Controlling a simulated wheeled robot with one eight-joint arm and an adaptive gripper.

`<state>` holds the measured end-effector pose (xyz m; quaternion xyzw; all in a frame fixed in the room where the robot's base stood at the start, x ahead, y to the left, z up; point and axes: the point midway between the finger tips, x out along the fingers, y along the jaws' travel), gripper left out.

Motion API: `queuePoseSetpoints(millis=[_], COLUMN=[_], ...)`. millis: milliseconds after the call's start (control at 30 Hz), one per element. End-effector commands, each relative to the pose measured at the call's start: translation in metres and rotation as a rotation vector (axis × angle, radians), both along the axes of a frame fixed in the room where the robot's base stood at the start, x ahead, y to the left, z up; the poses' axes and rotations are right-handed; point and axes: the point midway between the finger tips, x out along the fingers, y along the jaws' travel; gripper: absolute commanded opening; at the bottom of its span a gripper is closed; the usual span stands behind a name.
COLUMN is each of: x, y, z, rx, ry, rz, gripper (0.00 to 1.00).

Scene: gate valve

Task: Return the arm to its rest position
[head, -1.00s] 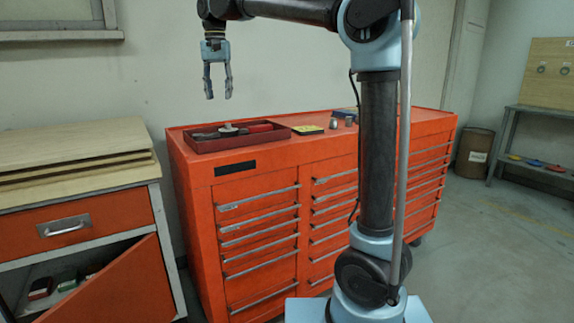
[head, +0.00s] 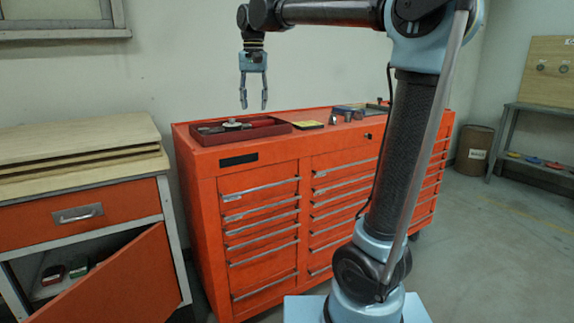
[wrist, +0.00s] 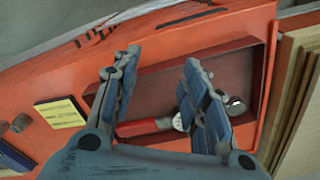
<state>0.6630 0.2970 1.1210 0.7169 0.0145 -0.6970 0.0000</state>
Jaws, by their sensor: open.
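My gripper (head: 254,105) hangs pointing down in the head view, above the red tray on the orange tool cabinet. Its two fingers are apart, with nothing between them. In the wrist view my gripper (wrist: 160,85) is also open, and the tray lies beneath its fingers. My arm rises from its base at the lower right of the head view and reaches left over the cabinet.
The orange tool cabinet (head: 250,240) bears a red tray (head: 285,129) with tools and a yellow-topped box (head: 307,125). A workbench (head: 80,195) with its door open stands left. A bin (head: 474,150) and a shelf (head: 535,135) stand right.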

Motion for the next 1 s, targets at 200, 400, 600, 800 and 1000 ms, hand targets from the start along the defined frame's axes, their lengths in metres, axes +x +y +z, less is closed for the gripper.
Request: queuePoseSetpoints(millis=[200,400,600,800,1000], x=[-0.023,-0.053,-0.090,-0.132,-0.176], y=[-0.076,-0.137,-0.190,-0.234,-0.268], z=[-0.042,-0.088,-0.141,-0.201,-0.267], rx=[0.010,0.014,0.014,0.008,-0.002], ry=[-0.026,-0.052,-0.079,-0.106,-0.133], rz=[-0.005,-0.005,-0.005,-0.006,-0.005], gripper=[0.41,0.41,0.41,0.41,0.41])
